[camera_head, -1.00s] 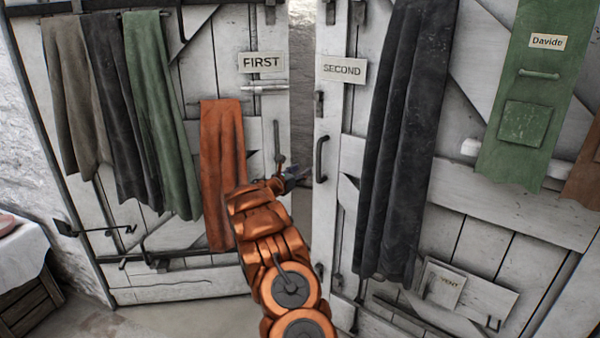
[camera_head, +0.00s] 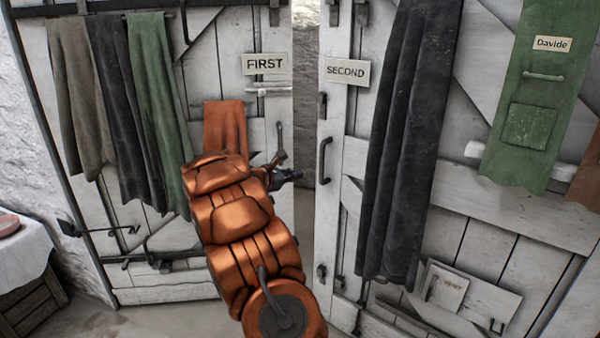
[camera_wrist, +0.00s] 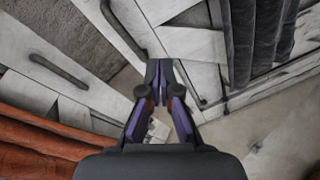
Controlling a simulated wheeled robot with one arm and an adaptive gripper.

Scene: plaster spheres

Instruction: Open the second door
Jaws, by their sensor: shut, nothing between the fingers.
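The second door (camera_head: 345,205) is white planked wood at the right, with a "SECOND" sign (camera_head: 347,72). Its dark vertical handle (camera_head: 325,160) is near its left edge; in the wrist view the handle (camera_wrist: 122,28) is up and left of the fingertips. My gripper (camera_head: 292,175) is shut and empty, left of this handle and apart from it in the head view. In the wrist view my gripper's fingertips (camera_wrist: 160,72) meet in front of the second door's boards. I cannot tell whether they touch it.
The first door (camera_head: 262,220) stands at the left, with its own handle (camera_wrist: 58,72) and an orange cloth (camera_head: 225,125). A stone wall (camera_head: 305,110) shows in the gap between doors. A dark cloth (camera_head: 400,150) hangs on the second door, right of its handle.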

